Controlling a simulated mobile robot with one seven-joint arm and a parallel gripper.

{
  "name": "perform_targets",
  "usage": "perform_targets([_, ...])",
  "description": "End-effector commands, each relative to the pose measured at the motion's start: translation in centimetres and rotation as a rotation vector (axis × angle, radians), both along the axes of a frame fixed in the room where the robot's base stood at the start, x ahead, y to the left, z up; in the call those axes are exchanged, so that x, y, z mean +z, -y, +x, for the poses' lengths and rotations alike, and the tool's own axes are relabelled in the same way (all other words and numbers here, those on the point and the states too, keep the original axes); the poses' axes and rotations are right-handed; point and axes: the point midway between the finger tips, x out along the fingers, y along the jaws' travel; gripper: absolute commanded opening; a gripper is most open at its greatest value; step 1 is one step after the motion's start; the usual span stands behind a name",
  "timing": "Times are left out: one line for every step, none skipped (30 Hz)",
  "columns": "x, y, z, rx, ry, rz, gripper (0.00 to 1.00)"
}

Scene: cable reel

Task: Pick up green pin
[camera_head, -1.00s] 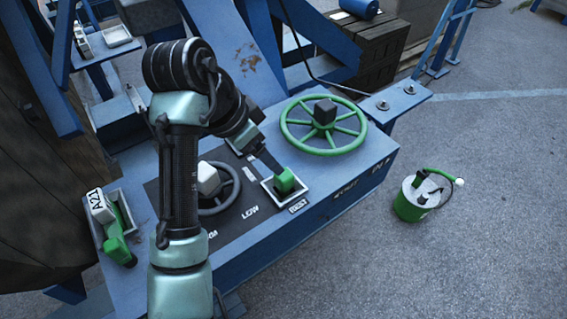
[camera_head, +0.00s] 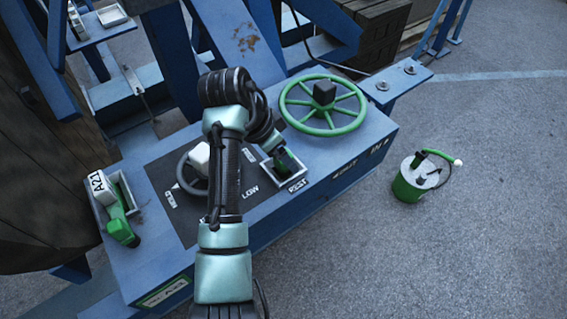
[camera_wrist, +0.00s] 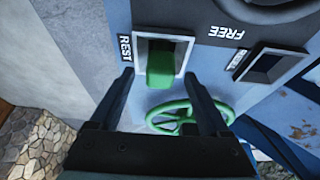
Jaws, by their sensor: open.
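The green pin (camera_head: 285,163) sits in the pale-rimmed socket (camera_head: 297,180) marked REST on the blue console. In the wrist view the green pin (camera_wrist: 160,66) shows as a block in the same socket, under the dark opening. My gripper (camera_head: 275,150) is over the pin in the head view and hides part of it. In the wrist view my gripper (camera_wrist: 158,75) is open, with one finger on each side of the pin. I see gaps between the fingers and the pin, but cannot tell how deep the fingertips reach.
A green handwheel (camera_head: 324,106) stands right of the socket, and a grey wheel (camera_head: 188,180) stands left. A tray (camera_head: 128,190) holds a green-handled item labelled A21 (camera_head: 103,190). An empty dark socket (camera_wrist: 268,67) is beside the FREE marking. A green bucket (camera_head: 407,188) stands on the floor.

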Motion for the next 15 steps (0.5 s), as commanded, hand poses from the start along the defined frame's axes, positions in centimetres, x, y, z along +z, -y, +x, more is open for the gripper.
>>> perform_targets([-0.5,0.3,0.1,-0.002,-0.004,-0.001,0.80])
perform_targets([-0.9,0.4,0.2,-0.002,-0.002,0.000,0.80])
perform_targets([-1.3,0.5,0.3,-0.002,-0.003,-0.001,0.80])
perform_targets([-1.5,0.6,0.4,-0.002,-0.001,-0.001,0.80])
perform_targets([-1.7,0.6,0.4,-0.001,0.000,-0.001,0.80])
perform_targets([-1.8,0.7,0.5,-0.001,0.001,-0.001,0.80])
perform_targets([-1.9,0.7,0.5,-0.001,0.001,-0.001,0.80])
perform_targets([-1.9,0.7,0.5,-0.001,0.001,-0.001,0.80])
perform_targets([-1.9,0.7,0.5,-0.001,0.002,0.000,0.80])
perform_targets([-1.9,0.7,0.5,-0.001,0.002,0.000,0.80])
perform_targets([-1.9,0.7,0.5,-0.001,0.002,0.000,0.80])
perform_targets([-1.9,0.7,0.5,-0.001,0.002,0.000,0.80])
perform_targets([-1.9,0.7,0.5,-0.001,0.002,0.000,0.76])
perform_targets([-1.9,0.7,0.5,-0.001,0.002,0.000,0.71])
perform_targets([-1.9,0.7,0.5,-0.001,0.002,0.000,0.64])
